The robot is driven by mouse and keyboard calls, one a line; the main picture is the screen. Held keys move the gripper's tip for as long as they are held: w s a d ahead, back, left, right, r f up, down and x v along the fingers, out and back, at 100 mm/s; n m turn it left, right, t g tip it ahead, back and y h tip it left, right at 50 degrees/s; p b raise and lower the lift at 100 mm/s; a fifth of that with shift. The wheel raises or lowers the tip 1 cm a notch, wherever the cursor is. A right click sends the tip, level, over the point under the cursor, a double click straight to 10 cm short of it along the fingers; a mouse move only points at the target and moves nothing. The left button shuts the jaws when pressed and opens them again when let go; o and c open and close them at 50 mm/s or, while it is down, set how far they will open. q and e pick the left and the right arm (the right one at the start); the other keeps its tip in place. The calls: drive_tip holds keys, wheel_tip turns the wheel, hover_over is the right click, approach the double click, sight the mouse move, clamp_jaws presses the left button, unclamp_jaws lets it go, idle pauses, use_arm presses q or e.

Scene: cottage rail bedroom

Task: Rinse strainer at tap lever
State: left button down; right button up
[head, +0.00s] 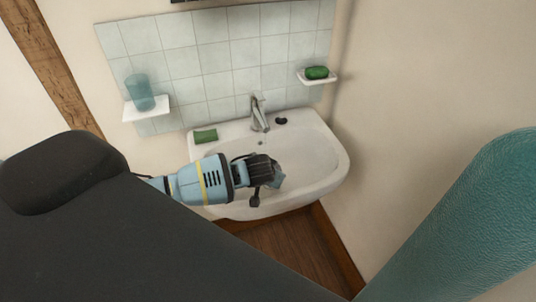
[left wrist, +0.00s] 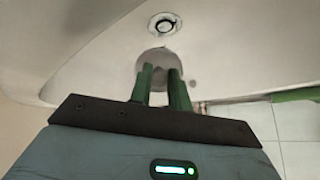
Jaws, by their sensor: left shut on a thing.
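The white sink (head: 335,160) is on the tiled wall, with a grey metal tap and lever (head: 259,112) at its back middle. My left gripper (head: 268,184) is over the front part of the basin, below the tap in the picture. In the left wrist view its two green fingers (left wrist: 160,86) are shut on a small, pale, rounded thing, likely the strainer (left wrist: 158,58). A bit of this grey thing also shows by the fingers in the head view (head: 278,179). The ringed drain (left wrist: 163,25) lies beyond it. My right gripper is not in view.
A green sponge (head: 205,136) lies on the sink's left rim and a small dark thing (head: 281,121) right of the tap. A cup (head: 140,92) stands on the left shelf (head: 158,111); green soap (head: 317,72) sits on the right one. The right wall is close.

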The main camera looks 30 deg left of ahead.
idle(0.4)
use_arm(q)
drive_tip(key=s+d+r, duration=0.2)
drive_tip(key=s+r, duration=0.2)
drive_tip(key=shift+s+d, duration=0.15)
drive_tip(key=shift+d, duration=0.15)
idle(0.3)
idle(0.3)
